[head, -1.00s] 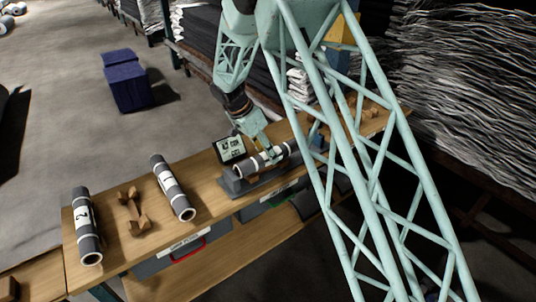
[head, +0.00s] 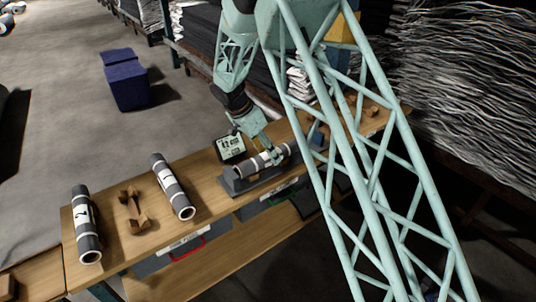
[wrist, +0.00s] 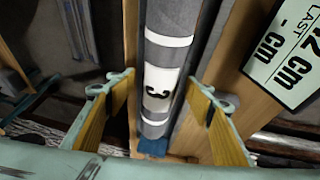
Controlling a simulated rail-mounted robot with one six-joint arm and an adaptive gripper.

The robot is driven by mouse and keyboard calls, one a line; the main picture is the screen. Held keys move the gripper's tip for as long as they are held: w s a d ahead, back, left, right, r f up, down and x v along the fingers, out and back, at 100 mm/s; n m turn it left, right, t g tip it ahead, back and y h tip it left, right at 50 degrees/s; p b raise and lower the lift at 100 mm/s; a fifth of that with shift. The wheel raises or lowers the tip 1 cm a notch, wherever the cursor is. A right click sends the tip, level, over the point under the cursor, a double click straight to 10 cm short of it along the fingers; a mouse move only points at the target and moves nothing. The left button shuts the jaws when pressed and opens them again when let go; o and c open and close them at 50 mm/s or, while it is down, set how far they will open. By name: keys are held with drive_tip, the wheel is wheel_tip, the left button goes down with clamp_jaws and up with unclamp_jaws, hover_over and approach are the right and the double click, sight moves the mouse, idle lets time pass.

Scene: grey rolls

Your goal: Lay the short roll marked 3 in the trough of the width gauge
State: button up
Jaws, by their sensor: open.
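The short roll marked 3 (wrist: 158,88) is grey with white bands and a white label. It lies lengthwise in the trough of the width gauge (head: 232,187), and in the head view the roll (head: 250,167) shows partly behind my gripper. My gripper (head: 275,158) is over the roll's right part. In the wrist view my gripper (wrist: 162,118) is open, its yellow-lined fingers standing on both sides of the roll with gaps between. The gauge's display (head: 231,148) stands behind the trough; in the wrist view the display (wrist: 290,55) reads 42 cm over a "last" line.
A roll marked 2 (head: 86,225) and another banded roll (head: 173,187) lie on the wooden bench (head: 215,205) to the left, with a wooden cradle (head: 131,212) between them. Bins, one with a red handle (head: 188,248), sit under the bench top. My lattice arm crosses the right side.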

drive_tip(key=shift+r, duration=0.1)
drive_tip(key=v, duration=1.1)
drive_tip(key=shift+a+r, duration=0.2)
drive_tip(key=shift+r, duration=0.15)
drive_tip(key=shift+r, duration=0.1)
idle(0.7)
drive_tip(key=s+d+r+n+y, duration=0.2)
drive_tip(key=s+d+r+n, duration=0.3)
drive_tip(key=s+d+r, duration=1.8)
drive_tip(key=s+d+r+n+y, duration=0.1)
drive_tip(key=s+d+r, duration=0.15)
drive_tip(key=s, duration=0.55)
drive_tip(key=s+d+r+n+y, duration=0.1)
drive_tip(key=s+d+r, duration=0.15)
drive_tip(key=s, duration=0.55)
drive_tip(key=s+d+f+n+t, duration=0.1)
drive_tip(key=s+f+n+t, duration=0.1)
drive_tip(key=s, duration=1.4)
drive_tip(key=shift+s+d+n, duration=0.3)
drive_tip(key=shift+s+n, duration=0.05)
drive_tip(key=shift+n, duration=0.15)
